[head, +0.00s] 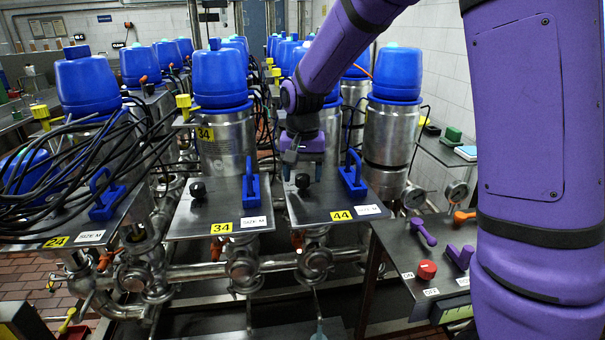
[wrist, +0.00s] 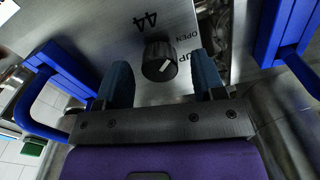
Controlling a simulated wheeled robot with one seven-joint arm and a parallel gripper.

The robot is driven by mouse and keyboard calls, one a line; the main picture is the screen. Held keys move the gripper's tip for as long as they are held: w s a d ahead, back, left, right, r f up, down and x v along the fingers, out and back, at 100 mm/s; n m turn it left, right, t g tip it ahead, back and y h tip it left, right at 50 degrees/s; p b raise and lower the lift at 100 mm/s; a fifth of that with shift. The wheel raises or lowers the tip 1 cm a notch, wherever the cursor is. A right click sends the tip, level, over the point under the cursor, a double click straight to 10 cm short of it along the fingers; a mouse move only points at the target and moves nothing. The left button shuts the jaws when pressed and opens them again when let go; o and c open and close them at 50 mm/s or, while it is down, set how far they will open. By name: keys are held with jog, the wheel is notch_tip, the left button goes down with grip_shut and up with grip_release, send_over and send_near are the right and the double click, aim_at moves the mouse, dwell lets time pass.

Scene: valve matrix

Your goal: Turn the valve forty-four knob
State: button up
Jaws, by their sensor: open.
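The valve forty-four knob (head: 302,181) is a small round black knob on the metal plate (head: 325,210) with the yellow 44 tag (head: 341,215). In the wrist view the knob (wrist: 159,62) has a white pointer mark, and the engraved 44 shows upside down beyond it, with OPEN to its right. My gripper (head: 302,168) is above the knob, pointing down. In the wrist view its two dark blue-grey fingers are apart, one on each side of the knob, with visible gaps. I cannot tell how far the fingertips are above the plate.
Blue handles stand on the 44 plate (head: 352,178) and the neighbouring 34 plate (head: 250,188). Another black knob (head: 198,189) is on the 34 plate. A control panel with a red button (head: 427,270) is at the right. Blue-capped steel cylinders (head: 220,80) stand behind.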

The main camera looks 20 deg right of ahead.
jog(key=shift+f, duration=0.15)
jog(key=shift+c, duration=0.3)
jog(key=c, duration=0.9)
jog(key=shift+o, duration=0.2)
jog(key=shift+n, duration=0.3)
jog(key=n, duration=0.9)
